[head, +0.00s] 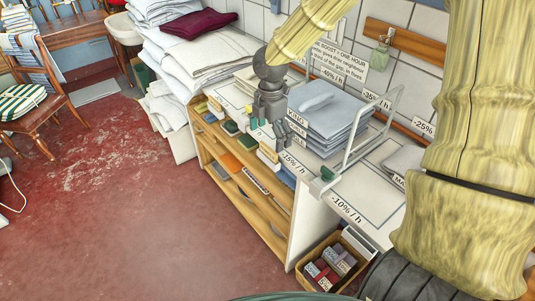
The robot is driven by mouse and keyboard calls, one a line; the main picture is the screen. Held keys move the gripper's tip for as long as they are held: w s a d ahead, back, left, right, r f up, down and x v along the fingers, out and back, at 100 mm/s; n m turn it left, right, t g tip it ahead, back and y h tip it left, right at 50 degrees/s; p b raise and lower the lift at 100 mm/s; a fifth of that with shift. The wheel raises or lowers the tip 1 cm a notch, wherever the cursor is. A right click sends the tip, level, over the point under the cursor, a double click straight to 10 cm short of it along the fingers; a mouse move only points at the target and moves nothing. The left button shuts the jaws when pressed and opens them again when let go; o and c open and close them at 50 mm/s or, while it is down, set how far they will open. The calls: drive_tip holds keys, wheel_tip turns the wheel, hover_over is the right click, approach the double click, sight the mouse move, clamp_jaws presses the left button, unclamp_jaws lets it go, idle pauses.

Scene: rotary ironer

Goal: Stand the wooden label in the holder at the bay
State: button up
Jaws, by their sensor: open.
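My gripper (267,127) is open and points down over the front edge of the white counter (345,190). Nothing shows between its fingers. A small sign reading "KING" (296,118) stands beside the gripper, in front of a stack of folded grey-blue cloths (325,112). A partly hidden "MA" sign (399,181) stands by a grey cloth further right. I cannot make out which piece is the wooden label. The holder is not clearly recognisable either; my gripper and arm hide part of the counter.
A wire frame (365,135) with a green foot rises right of the grey-blue stack. White folded linen (195,55) with a dark red cloth (198,22) lies at the back. Wooden shelves (235,170) hold small coloured items below. A box (335,262) stands on the floor.

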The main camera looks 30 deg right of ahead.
sight(270, 149)
drive_tip(key=shift+s+a+f, duration=0.1)
drive_tip(key=shift+s+f, duration=0.05)
drive_tip(key=shift+f, duration=0.45)
drive_tip(key=shift+f+p, duration=0.4)
drive_tip(key=shift+f, duration=1.7)
drive_tip(key=c, duration=0.9)
